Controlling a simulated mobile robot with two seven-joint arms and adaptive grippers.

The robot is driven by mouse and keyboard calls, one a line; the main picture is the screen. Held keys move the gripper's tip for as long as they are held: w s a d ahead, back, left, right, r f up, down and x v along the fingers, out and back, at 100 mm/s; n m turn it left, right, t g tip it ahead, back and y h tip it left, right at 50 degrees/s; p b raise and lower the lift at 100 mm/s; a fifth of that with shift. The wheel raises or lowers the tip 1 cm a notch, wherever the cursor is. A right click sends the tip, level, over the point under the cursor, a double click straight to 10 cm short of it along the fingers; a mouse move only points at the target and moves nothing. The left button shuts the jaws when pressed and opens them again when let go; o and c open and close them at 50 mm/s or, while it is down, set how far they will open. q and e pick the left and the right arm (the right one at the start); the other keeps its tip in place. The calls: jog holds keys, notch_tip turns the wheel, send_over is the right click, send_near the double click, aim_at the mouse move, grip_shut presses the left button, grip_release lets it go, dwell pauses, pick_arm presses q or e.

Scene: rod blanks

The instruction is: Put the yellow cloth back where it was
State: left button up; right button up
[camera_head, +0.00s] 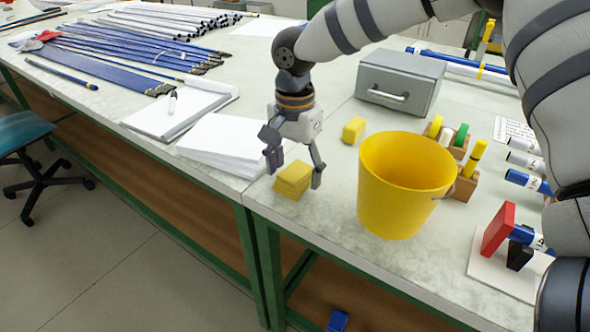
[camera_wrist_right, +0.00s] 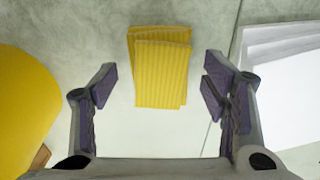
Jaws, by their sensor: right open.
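The yellow cloth (camera_head: 292,184) lies folded on the table near its front edge, between the paper stack and the yellow bucket. In the right wrist view the cloth (camera_wrist_right: 161,72) shows ribbed, folded layers, slightly offset from one another. My right gripper (camera_head: 296,168) is open just above the cloth, with one finger at each side of it. In the right wrist view the open fingers (camera_wrist_right: 160,88) are spread wider than the cloth, with clear gaps on both sides. My left gripper is not in view.
The yellow bucket (camera_head: 400,200) stands right of the cloth. White paper (camera_head: 225,140) lies to the left. A small yellow block (camera_head: 353,130) and a grey metal box (camera_head: 400,80) are behind. Blue rods (camera_head: 130,60) lie at the far left.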

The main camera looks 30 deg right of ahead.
aim_at(295, 172)
notch_tip(295, 172, up, 12)
jog(key=shift+f, duration=0.2)
